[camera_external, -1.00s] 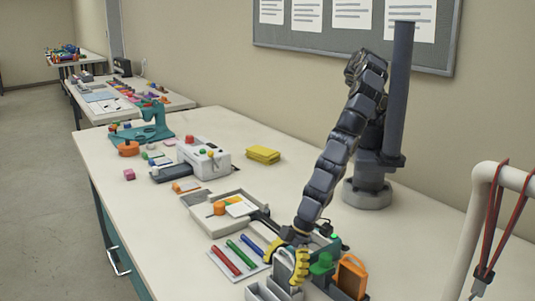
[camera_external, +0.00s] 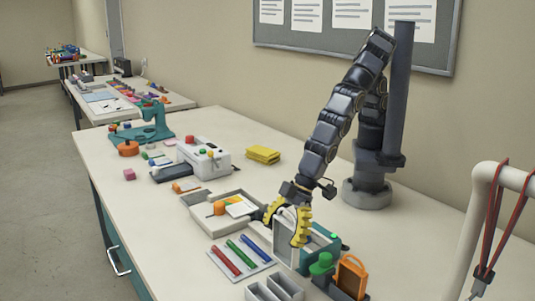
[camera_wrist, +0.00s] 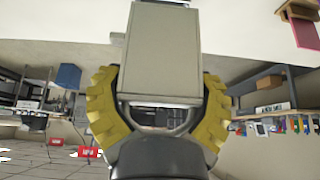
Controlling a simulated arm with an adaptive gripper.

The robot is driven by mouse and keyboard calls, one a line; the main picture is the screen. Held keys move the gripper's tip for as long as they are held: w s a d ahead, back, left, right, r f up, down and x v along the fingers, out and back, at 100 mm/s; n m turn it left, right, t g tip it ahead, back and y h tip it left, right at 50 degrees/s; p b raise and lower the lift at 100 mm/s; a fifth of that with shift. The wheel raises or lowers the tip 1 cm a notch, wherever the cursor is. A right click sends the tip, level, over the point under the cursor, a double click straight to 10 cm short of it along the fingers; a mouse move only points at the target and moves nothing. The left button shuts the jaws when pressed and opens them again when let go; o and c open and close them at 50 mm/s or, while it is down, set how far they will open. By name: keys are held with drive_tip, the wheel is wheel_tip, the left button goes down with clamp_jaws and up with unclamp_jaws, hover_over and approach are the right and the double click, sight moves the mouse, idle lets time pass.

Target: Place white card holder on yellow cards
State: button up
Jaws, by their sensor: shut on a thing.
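The white card holder (camera_external: 285,224) is held between the yellow fingers of my gripper (camera_external: 287,228), above the table. In the wrist view the holder (camera_wrist: 163,48) is a pale upright box, and the gripper (camera_wrist: 161,88) has one finger against each side of it. The yellow cards (camera_external: 263,154) lie as a small stack on the table, farther back and to the left of my gripper, apart from the holder. The stack cannot be made out in the wrist view.
A grey tray (camera_external: 205,223) with orange and white items lies just left of my gripper. A white machine (camera_external: 204,157) stands left of the cards. Coloured tubes (camera_external: 240,255), a grey divided tray (camera_external: 273,289) and an orange holder (camera_external: 350,277) are in front. Table around the cards is clear.

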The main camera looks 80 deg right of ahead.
drive_tip(key=shift+r, duration=0.3)
drive_tip(key=w+d+r+m+t+h, duration=0.1)
drive_tip(key=w+d+m+t+h, duration=0.35)
drive_tip(key=w+d, duration=1.65)
drive_tip(key=w+d+m+g, duration=0.35)
drive_tip(key=w+d, duration=0.25)
drive_tip(key=d, duration=0.6)
drive_tip(key=m+g+h, duration=0.1)
drive_tip(key=m+h, duration=0.3)
drive_tip(key=m, duration=0.6)
hover_over(260, 150)
drive_tip(key=shift+d+f, duration=0.15)
drive_tip(key=shift+f, duration=3.6)
